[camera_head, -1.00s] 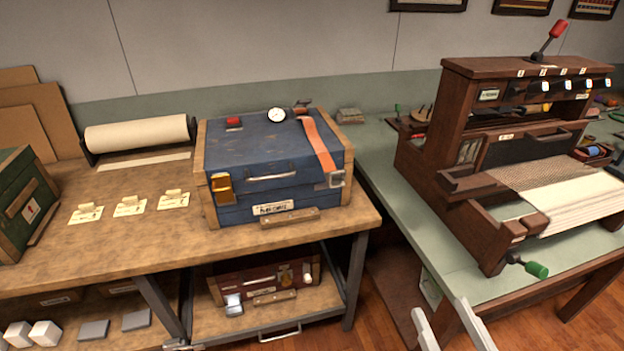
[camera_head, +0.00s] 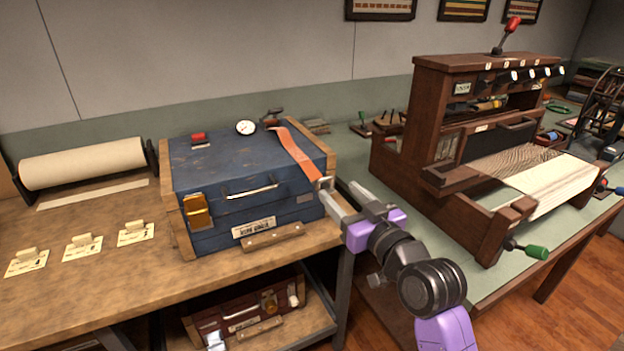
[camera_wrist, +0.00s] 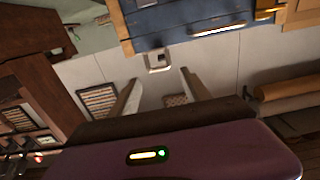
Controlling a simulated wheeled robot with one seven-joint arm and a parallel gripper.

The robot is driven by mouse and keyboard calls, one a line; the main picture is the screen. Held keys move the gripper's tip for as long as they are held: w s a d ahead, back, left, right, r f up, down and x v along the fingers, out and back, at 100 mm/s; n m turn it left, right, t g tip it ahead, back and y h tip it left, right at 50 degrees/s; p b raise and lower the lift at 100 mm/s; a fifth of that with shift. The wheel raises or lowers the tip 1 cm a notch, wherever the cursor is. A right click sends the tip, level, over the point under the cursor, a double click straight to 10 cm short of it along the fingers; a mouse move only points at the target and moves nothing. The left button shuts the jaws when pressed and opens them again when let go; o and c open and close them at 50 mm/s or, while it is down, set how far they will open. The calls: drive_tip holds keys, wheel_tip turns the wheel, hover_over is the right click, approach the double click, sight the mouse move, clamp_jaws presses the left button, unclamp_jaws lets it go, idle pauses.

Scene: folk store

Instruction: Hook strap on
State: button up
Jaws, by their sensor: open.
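A blue case (camera_head: 235,185) with wooden ends sits on the wooden bench. An orange strap (camera_head: 297,150) lies across its lid and runs to the front right corner, where a metal buckle (camera_head: 325,183) shows at its end. My gripper (camera_head: 338,193) is open at that corner, its fingers pointing at the buckle. In the wrist view the buckle (camera_wrist: 157,60) lies just beyond and between the two spread fingertips (camera_wrist: 158,77). I cannot tell whether a finger touches it. A yellow latch (camera_head: 197,211) is on the case's left front.
A dark wooden loom (camera_head: 430,150) stands on the green table to the right. A paper roll (camera_head: 85,163) and several tags (camera_head: 82,247) lie left of the case. A dark red case (camera_head: 250,312) is on the shelf below.

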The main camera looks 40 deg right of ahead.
sight(325, 179)
drive_tip(key=x, duration=0.7)
drive_tip(key=shift+w+d+p, duration=0.1)
drive_tip(key=shift+w+p, duration=0.2)
drive_tip(key=shift+w, duration=0.05)
drive_tip(key=shift+c, duration=0.3)
clamp_jaws()
drive_tip(key=shift+f, duration=0.1)
